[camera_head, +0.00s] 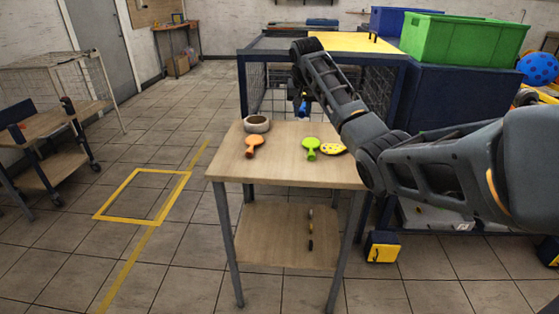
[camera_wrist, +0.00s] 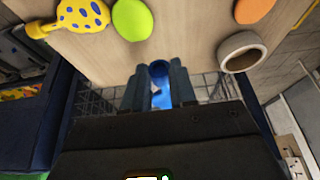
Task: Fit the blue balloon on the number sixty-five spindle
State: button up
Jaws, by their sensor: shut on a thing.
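My gripper (camera_wrist: 159,75) is shut on the blue balloon (camera_wrist: 161,97), which shows between the two fingers in the wrist view. In the head view the blue balloon (camera_head: 303,109) hangs below my gripper, just above the back edge of the wooden table (camera_head: 280,174). Most of my gripper is hidden behind my arm there. I cannot make out a spindle with the number sixty-five in either view.
An orange balloon (camera_head: 254,146), a green one (camera_head: 311,148), a yellow one with blue dots (camera_head: 333,149) and a round hollow ring (camera_head: 257,124) lie on the table. Behind stands a wire-mesh frame (camera_head: 270,88). A green crate (camera_head: 463,45) and a spotted blue ball (camera_head: 538,68) are at right.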

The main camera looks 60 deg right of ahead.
jog(key=shift+s+d+r, duration=0.1)
jog(key=shift+s+d, duration=0.4)
jog(key=shift+d, duration=0.1)
jog(key=p, duration=0.2)
send_over(280, 157)
jog(key=a, duration=0.1)
jog(key=f, duration=0.6)
jog(key=shift+s+f, duration=0.4)
jog(key=shift+a+f, duration=0.15)
jog(key=shift+f, duration=0.1)
jog(key=shift+f+p, duration=0.85)
jog(key=shift+f, duration=0.85)
jog(key=shift+f, duration=0.1)
jog(key=o, duration=0.8)
jog(key=shift+f+b, duration=0.15)
jog(key=shift+b, duration=0.3)
